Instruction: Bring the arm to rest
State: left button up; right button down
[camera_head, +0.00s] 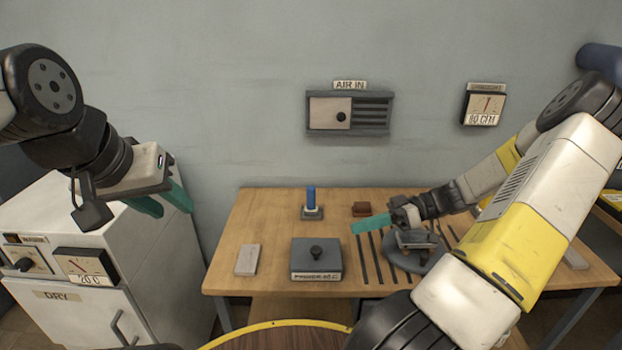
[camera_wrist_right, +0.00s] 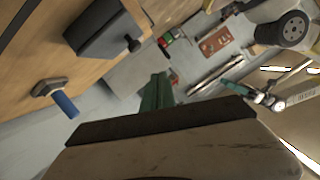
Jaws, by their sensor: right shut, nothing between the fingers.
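My right arm (camera_head: 535,215) reaches in from the right over the wooden table. Its gripper (camera_head: 371,223) has green fingers, shut and empty, pointing left above the table. The green fingers also show in the right wrist view (camera_wrist_right: 156,98), pressed together with nothing between them. My left gripper (camera_head: 165,200) hangs at the left beside the white cabinet, with its two green fingers apart and nothing between them. The trike frame is not clearly seen.
The wooden table (camera_head: 265,215) holds a blue-handled tool (camera_head: 311,200), a dark box with a knob (camera_head: 316,259), a pale block (camera_head: 248,260), a brown block (camera_head: 361,209) and a round grey fixture (camera_head: 402,258). A white cabinet (camera_head: 165,260) stands left. A vent panel (camera_head: 349,114) is on the wall.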

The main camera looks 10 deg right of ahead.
jog(key=s+a+r+m+t+h, duration=0.1)
jog(key=s+a+r+m+h, duration=0.2)
jog(key=r, duration=0.3)
jog(key=s+a+r+m+t+h, duration=0.2)
jog(key=s+a+r+m+h, duration=0.1)
jog(key=r, duration=0.4)
jog(key=s+a+r+m+t+h, duration=0.2)
jog(key=s+a+r+m+h, duration=0.1)
jog(key=s+r+m+h, duration=0.2)
jog(key=shift+s+r+m+h, duration=0.3)
jog(key=shift+s+r+h, duration=0.25)
jog(key=shift+r+h, duration=0.35)
jog(key=shift+a+r, duration=0.1)
